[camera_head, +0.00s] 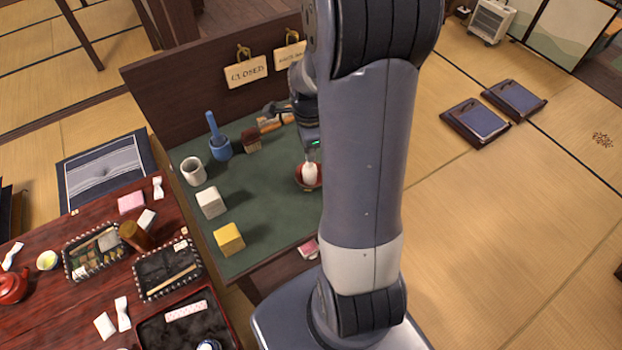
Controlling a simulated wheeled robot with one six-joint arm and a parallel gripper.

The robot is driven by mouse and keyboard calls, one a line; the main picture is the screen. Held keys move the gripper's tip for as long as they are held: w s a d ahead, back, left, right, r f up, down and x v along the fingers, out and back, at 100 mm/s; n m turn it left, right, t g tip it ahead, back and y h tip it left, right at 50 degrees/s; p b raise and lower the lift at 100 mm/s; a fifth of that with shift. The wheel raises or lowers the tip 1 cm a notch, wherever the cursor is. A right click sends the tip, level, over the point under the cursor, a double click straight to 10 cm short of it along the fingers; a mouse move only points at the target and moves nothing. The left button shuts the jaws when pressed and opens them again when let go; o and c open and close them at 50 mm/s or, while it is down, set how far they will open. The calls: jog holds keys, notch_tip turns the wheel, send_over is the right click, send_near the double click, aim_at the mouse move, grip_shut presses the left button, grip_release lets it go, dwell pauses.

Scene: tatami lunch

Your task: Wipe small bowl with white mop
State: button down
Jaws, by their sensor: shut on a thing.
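The small red bowl (299,185) sits on the green top of the side counter, partly hidden behind my arm. The white mop (310,174) has its rounded white head down in the bowl; whether it touches the inside cannot be told. My gripper (311,158) is right above the bowl, pointing down, small in view, and shut on the mop. Its fingers and the mop's upper part are hard to make out.
On the green counter (262,222) stand a white cup (194,171), a blue pot with a blue handle (219,147), a brown brush-like thing (251,141), a white block (211,202) and a yellow block (229,239). A brown panel (190,92) with signs rises behind.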

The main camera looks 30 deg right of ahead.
jog(key=n, duration=0.5)
jog(key=shift+s+d+n, duration=0.15)
jog(key=shift+n, duration=0.15)
jog(key=n, duration=0.5)
jog(key=shift+d, duration=0.1)
